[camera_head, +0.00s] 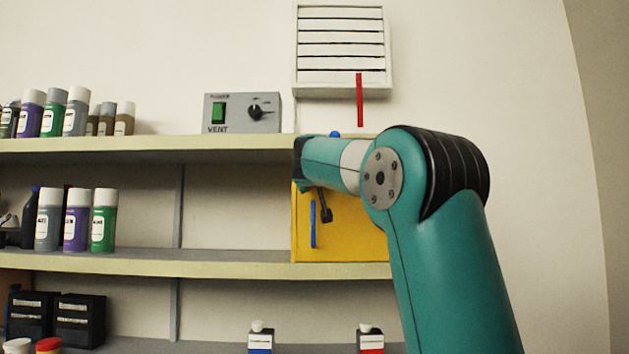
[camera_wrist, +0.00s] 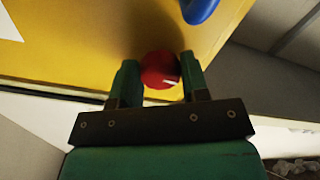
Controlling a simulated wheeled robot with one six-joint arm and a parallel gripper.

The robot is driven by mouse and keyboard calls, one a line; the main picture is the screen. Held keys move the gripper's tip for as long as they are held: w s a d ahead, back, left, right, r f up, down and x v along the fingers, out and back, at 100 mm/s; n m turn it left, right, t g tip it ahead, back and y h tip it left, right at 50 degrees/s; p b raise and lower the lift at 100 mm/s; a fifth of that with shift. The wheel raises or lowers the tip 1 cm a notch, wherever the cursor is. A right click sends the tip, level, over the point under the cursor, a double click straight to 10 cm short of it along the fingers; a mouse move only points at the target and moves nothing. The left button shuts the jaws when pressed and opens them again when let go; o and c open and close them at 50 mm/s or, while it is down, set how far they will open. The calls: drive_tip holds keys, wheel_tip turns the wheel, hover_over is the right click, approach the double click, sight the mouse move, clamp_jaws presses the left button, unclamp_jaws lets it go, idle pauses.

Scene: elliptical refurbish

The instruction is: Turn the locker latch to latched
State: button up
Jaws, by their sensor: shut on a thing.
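The yellow locker (camera_head: 345,238) stands on the middle shelf, partly hidden behind my arm in the head view. Its yellow face (camera_wrist: 75,45) fills the upper part of the wrist view. A round red latch knob (camera_wrist: 158,70) with a short white mark sits on this face. My gripper (camera_wrist: 159,66) is shut on the knob, one green finger on each side. The white mark lies at the knob's lower right in the wrist view. The blue locker handle (camera_head: 313,224) shows left of my arm, and its end (camera_wrist: 199,9) shows in the wrist view. The knob is hidden in the head view.
A grey vent switch box (camera_head: 243,113) stands on the upper shelf (camera_head: 150,145), below a wall vent (camera_head: 341,48) with a red strip (camera_head: 360,100). Spray cans (camera_head: 76,220) stand at the left.

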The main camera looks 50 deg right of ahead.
drive_tip(key=shift+n, duration=0.7)
drive_tip(key=o, duration=0.9)
drive_tip(key=shift+b+v, duration=3.4)
drive_tip(key=shift+v, duration=5.35)
drive_tip(key=shift+w, duration=0.15)
